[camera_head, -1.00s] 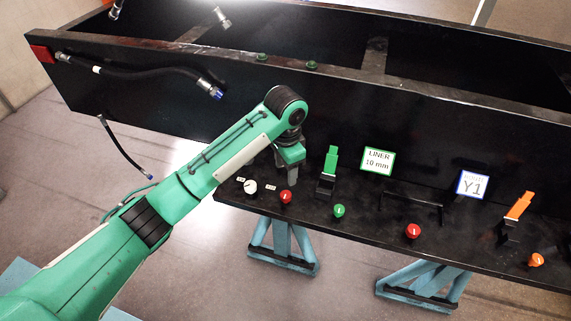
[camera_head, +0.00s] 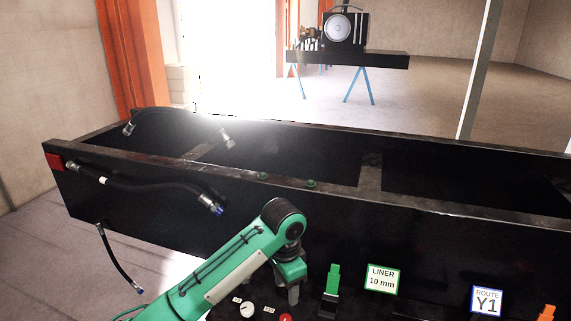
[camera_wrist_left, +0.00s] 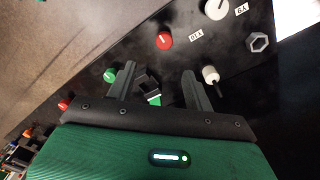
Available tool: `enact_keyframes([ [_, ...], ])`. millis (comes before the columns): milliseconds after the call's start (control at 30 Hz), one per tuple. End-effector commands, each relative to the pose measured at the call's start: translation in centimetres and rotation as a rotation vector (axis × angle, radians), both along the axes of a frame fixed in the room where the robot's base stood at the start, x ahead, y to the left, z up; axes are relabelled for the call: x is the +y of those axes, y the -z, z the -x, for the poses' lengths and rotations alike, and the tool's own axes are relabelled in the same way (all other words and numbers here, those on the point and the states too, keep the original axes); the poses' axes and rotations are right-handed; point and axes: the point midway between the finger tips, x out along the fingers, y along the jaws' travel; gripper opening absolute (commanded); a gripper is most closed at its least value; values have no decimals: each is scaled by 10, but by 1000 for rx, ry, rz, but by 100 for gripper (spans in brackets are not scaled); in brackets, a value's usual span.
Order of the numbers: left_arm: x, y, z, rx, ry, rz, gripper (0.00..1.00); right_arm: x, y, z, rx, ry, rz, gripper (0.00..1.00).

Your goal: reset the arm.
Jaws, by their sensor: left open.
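My left arm comes in from the bottom left in the head view. My left gripper (camera_head: 293,296) points down over the black shelf, left of a green-handled lever (camera_head: 332,281). In the left wrist view the gripper (camera_wrist_left: 159,76) is open, its two dark fingers apart. A green-tipped black part (camera_wrist_left: 153,98) shows beyond the gap between them; I see nothing gripped. A white peg (camera_wrist_left: 210,75) stands close to the right-hand finger. My right gripper is not in view.
Black hoses (camera_head: 150,190) with metal ends hang on the long black frame (camera_head: 215,227). The shelf carries a white knob (camera_head: 247,310), a red knob (camera_head: 286,318) and signs, including LINER 10 mm (camera_head: 383,279). A table with a round-faced box (camera_head: 344,30) stands far behind.

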Motion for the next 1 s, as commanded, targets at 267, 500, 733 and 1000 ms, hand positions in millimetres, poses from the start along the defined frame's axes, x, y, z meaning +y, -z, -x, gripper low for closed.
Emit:
enact_keyframes([
  [267, 0, 58, 50, -2, -84, 154, 52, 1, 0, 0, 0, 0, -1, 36],
  [500, 18, 98, 94, -25, -221, 264, 52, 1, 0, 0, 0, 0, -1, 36],
  [733, 51, 128, 138, -58, -386, 323, 52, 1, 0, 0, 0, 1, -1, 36],
  [1000, 109, 152, 198, -116, -599, 317, 52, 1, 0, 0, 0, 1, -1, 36],
])
